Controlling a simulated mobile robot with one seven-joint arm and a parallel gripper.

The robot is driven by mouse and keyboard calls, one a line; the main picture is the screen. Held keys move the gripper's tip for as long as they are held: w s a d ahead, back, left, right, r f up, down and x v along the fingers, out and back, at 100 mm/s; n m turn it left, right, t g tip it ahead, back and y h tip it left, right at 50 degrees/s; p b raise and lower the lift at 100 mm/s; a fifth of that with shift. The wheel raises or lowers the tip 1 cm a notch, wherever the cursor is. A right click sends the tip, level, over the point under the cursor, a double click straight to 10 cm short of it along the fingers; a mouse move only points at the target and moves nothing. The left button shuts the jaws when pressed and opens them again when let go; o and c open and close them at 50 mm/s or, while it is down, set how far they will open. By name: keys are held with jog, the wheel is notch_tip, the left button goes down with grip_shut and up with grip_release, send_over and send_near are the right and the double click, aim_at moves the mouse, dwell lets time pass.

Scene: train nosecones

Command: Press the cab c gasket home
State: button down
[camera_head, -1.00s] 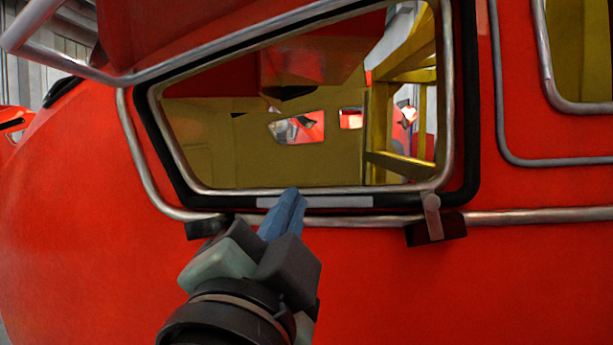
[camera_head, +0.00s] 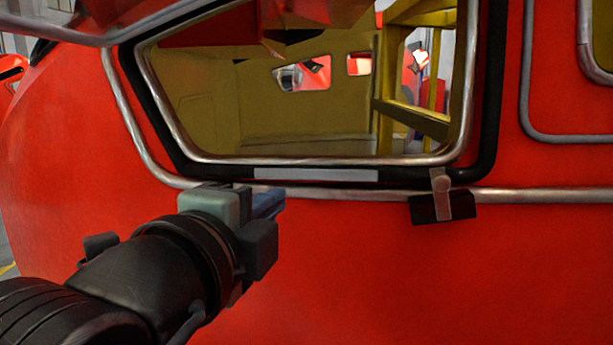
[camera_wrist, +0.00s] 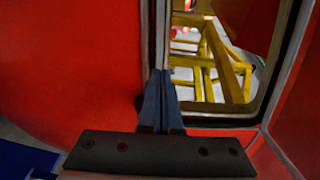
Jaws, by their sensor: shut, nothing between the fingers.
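A black gasket (camera_head: 489,110) runs around the cab window in the red train side, with a bright metal trim inside it. A light grey strip (camera_head: 316,174) lies along its bottom edge. My gripper (camera_head: 282,200) is shut and empty, its blue fingers together and pointing right, just below the strip's left part in the head view. I cannot tell whether the fingertips touch anything. In the wrist view my fingertips (camera_wrist: 160,72) are together beside a dark upright window edge.
A metal latch on a black block (camera_head: 443,205) sits below the window's lower right corner. A metal rail (camera_head: 545,195) runs along the red body under the window. A yellow frame (camera_head: 420,115) shows through the opening. Red body to the lower right is clear.

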aim_at(312, 175)
jog(key=p+x, duration=0.6)
jog(key=x, duration=0.6)
jog(key=shift+w+d+r+p, duration=0.1)
jog(key=shift+w+p, duration=0.3)
jog(key=shift+w+d, duration=0.1)
jog(key=shift+w, duration=0.25)
